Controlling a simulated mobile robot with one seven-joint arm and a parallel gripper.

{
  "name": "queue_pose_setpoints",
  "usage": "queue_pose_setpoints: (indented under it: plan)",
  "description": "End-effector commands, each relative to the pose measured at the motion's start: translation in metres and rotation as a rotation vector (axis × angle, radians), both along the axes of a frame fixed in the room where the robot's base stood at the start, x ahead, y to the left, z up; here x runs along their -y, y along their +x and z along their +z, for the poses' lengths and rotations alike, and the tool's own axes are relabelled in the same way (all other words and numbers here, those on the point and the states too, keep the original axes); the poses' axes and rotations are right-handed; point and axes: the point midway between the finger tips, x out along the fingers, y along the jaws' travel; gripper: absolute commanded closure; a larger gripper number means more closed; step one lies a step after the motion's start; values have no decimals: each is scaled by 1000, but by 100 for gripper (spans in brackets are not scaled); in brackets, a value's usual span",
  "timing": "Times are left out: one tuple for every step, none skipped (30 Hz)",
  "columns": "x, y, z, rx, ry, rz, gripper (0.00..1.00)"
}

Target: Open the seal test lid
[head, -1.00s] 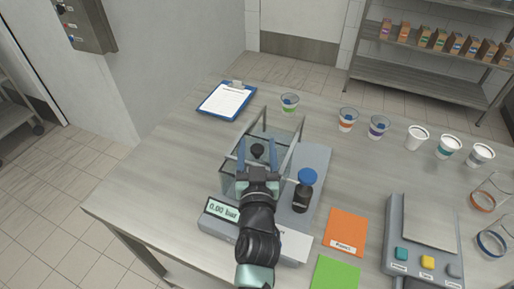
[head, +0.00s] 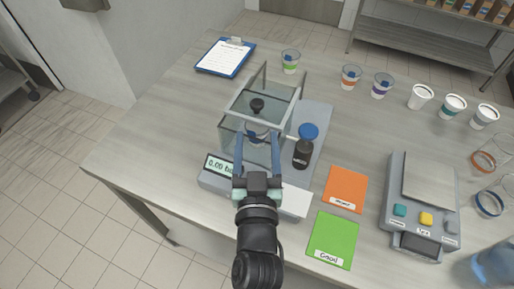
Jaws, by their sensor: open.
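The seal tester (head: 228,181) is a grey unit with a display reading 0.00 and a clear-walled chamber. Its clear lid (head: 280,100) appears to lie flat on the chamber, with a black knob (head: 257,105) on top. My gripper (head: 257,138) is open and empty, its two blue fingers pointing away from me over the chamber's near side. In the picture the fingertips are short of the knob and apart from it. A round shape shows faintly through the glass between the fingers. My wrist hides part of the unit's front.
Orange (head: 345,190) and green (head: 333,240) cards lie to the right, before a scale with buttons (head: 425,195). Several cups line the back. A clipboard (head: 226,57) lies at back left.

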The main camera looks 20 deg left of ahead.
Motion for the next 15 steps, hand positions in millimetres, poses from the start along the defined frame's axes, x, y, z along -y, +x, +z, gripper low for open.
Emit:
queue_pose_setpoints:
  plan:
    - [2,-5,-1,-1,0,0,33]
    - [2,-7,-1,0,0,0,33]
    - [3,-8,0,0,0,1,33]
    - [3,-10,0,0,0,0,33]
    - [4,-11,0,0,0,0,33]
    - [4,-11,0,0,0,0,33]
    - [4,-12,0,0,0,0,33]
    - [4,-12,1,0,0,0,33]
    - [4,-12,1,1,0,0,33]
    - [4,-12,1,1,0,0,33]
    - [4,-12,1,1,0,0,33]
    - [4,-12,1,1,0,0,33]
    - [4,-12,1,1,0,0,33]
    - [4,-12,1,1,0,0,31]
    - [4,-11,1,1,1,1,31]
